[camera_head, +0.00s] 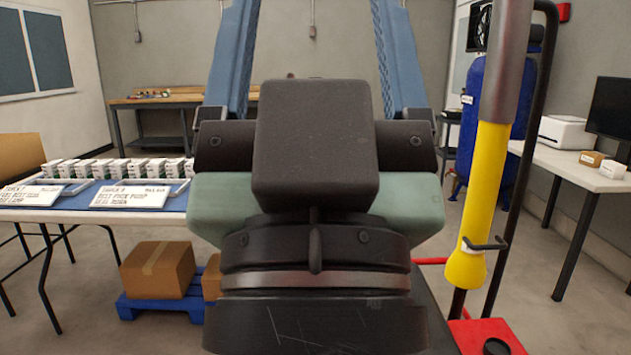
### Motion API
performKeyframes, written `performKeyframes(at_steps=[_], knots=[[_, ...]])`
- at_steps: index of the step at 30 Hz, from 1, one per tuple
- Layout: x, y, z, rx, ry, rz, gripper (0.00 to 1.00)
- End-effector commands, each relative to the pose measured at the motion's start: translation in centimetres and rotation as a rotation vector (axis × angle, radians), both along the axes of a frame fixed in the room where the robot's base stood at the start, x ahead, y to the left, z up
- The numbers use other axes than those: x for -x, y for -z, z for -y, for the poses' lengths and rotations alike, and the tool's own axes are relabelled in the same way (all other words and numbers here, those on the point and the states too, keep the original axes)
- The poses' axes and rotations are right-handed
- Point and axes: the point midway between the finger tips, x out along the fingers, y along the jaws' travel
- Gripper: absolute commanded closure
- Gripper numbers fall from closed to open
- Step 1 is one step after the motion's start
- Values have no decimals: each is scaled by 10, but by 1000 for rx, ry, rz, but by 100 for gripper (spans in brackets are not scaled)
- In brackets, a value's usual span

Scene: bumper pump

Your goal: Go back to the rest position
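My gripper (312,20) is seen from behind in the middle of the head view, large and close. It has a dark body with green sides and two blue fingers. The fingers point up and away and stand wide apart.
A yellow tube (484,200) with a grey top hangs beside a black frame, close on the right. A table (60,215) with white cartons and printed cards stands left. A brown box (158,270) sits on a blue pallet (150,308). A white desk (590,177) stands far right.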

Motion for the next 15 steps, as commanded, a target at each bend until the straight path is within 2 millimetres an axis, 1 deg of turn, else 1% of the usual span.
performKeyframes(at_steps=[1,15], knots=[[0,-32,0,0,0,0,24],[0,-174,0,0,-1,0,24]])
